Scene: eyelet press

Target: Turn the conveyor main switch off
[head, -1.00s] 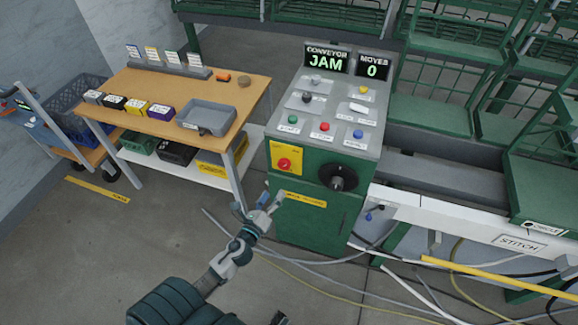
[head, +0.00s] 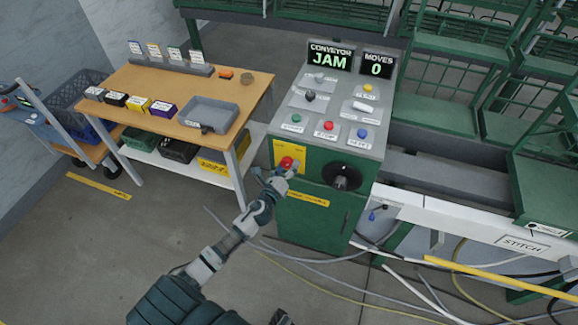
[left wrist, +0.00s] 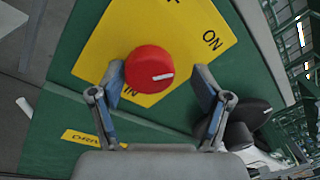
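The conveyor main switch is a red round knob (head: 287,163) on a yellow plate (head: 277,151) on the front of the green control cabinet (head: 318,222). In the left wrist view the red knob (left wrist: 149,69) bears a white mark pointing right, toward the word ON on the yellow plate (left wrist: 190,35). My left gripper (head: 278,174) is at the knob's lower side; in the left wrist view its open fingers (left wrist: 160,88) stand either side of the knob's lower part, with gaps.
The cabinet's display (head: 329,57) reads CONVEYOR JAM. A black handwheel (head: 342,177) sits right of the switch, close to one finger in the wrist view. Buttons cover the sloped panel. A wooden table (head: 176,88) stands left. Cables lie on the floor.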

